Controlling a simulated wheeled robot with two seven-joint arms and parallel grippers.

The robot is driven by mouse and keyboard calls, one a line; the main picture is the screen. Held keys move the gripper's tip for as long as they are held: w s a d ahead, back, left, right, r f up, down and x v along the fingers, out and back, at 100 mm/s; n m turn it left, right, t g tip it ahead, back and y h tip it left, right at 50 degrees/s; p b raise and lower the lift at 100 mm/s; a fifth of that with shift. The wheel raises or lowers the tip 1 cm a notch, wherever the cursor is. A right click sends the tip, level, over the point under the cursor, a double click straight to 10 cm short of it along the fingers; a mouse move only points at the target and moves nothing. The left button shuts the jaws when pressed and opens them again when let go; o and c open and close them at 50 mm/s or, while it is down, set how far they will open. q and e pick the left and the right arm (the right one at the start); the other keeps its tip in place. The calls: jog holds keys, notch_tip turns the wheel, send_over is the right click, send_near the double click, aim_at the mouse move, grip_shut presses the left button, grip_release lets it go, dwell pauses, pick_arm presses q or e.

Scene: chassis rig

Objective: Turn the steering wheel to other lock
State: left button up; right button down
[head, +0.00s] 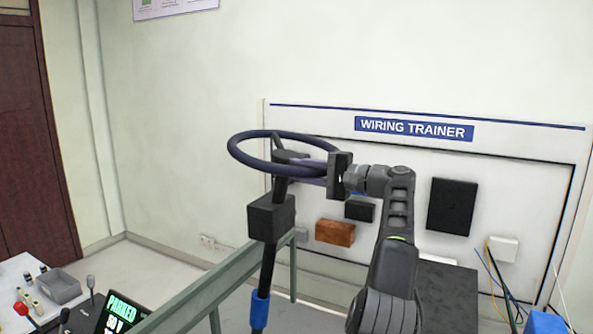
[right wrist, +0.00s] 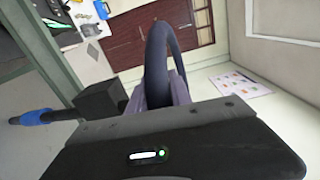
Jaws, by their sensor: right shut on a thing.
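The dark steering wheel (head: 262,166) sits tilted on top of its black column (head: 268,270) in the middle of the head view. Part of its rim also shows in the right wrist view (right wrist: 157,50), rising from behind my gripper. My right gripper (head: 332,176) is shut on the right side of the wheel rim. Its fingers are partly hidden by the gripper body. A black box (head: 270,218) sits on the column below the wheel. My left gripper is not in view.
A wiring trainer board (head: 350,145) with boxes and loose wires stands behind the wheel. A grey-green frame rail (head: 215,290) runs beside the column.

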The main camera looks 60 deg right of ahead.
aim_at(317, 173)
jog(key=shift+f, duration=0.1)
jog(key=c, duration=1.2)
grip_release()
jog(key=shift+o, duration=0.2)
jog(key=shift+s+d, duration=0.1)
jog(key=shift+s, duration=0.05)
jog(key=shift+s+d, duration=0.1)
jog(key=shift+s, duration=3.65)
